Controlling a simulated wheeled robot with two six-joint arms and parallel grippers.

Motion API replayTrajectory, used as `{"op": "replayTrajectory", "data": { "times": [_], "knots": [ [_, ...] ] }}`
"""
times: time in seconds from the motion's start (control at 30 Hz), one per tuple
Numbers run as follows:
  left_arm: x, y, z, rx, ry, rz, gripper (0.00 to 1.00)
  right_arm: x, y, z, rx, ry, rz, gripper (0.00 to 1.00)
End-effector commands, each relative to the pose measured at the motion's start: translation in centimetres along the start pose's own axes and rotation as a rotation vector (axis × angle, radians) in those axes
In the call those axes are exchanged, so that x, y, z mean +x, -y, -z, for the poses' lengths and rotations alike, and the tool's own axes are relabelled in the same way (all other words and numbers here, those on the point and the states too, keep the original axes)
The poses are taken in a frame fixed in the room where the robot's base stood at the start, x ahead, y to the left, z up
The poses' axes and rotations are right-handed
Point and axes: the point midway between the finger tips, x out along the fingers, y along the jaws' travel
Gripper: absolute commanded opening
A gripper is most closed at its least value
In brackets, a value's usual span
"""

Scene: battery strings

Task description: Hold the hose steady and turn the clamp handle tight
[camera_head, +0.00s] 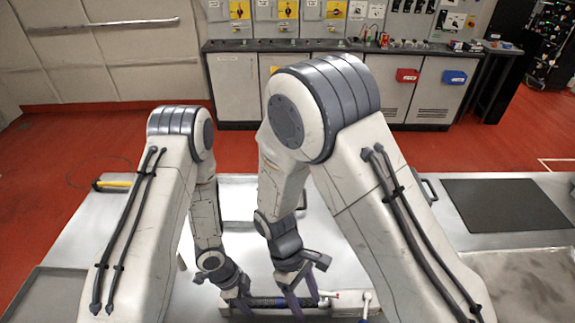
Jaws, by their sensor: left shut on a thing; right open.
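A dark ribbed hose (268,302) lies level near the bottom middle of the head view, over the pale worktop. My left gripper (240,302) is shut on the hose near its left end. My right gripper (302,293) is open over the right part of the hose, its fingers pointing down and partly covering it. A small handle with a red tip (336,295) shows just right of the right gripper, probably the clamp handle. The clamp itself is mostly hidden by the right gripper. A white pipe fitting (367,305) stands further right.
The pale metal worktop (225,188) carries a dark mat (503,205) at the right and a yellow-handled tool (113,184) at the left.

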Motion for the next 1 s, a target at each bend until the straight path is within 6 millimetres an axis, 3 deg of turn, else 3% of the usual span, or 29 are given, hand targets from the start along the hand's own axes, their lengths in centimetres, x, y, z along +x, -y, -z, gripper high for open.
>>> {"op": "replayTrajectory", "data": {
  "times": [0.2,0.47,1.0],
  "knots": [
    [0.0,-0.1,-0.1,0.001,0.002,-0.002,0.0,-2.0,-3.4,1.0,-0.238,0.038,-0.234,0.65],
    [0.0,-0.1,-0.1,0.002,0.002,-0.002,0.0,-2.8,-4.9,1.7,-0.326,0.054,-0.332,0.65],
    [0.0,-0.1,0.0,0.002,0.001,-0.002,0.0,3.7,-7.1,1.6,-0.326,0.055,-0.328,0.65]
  ]
}}
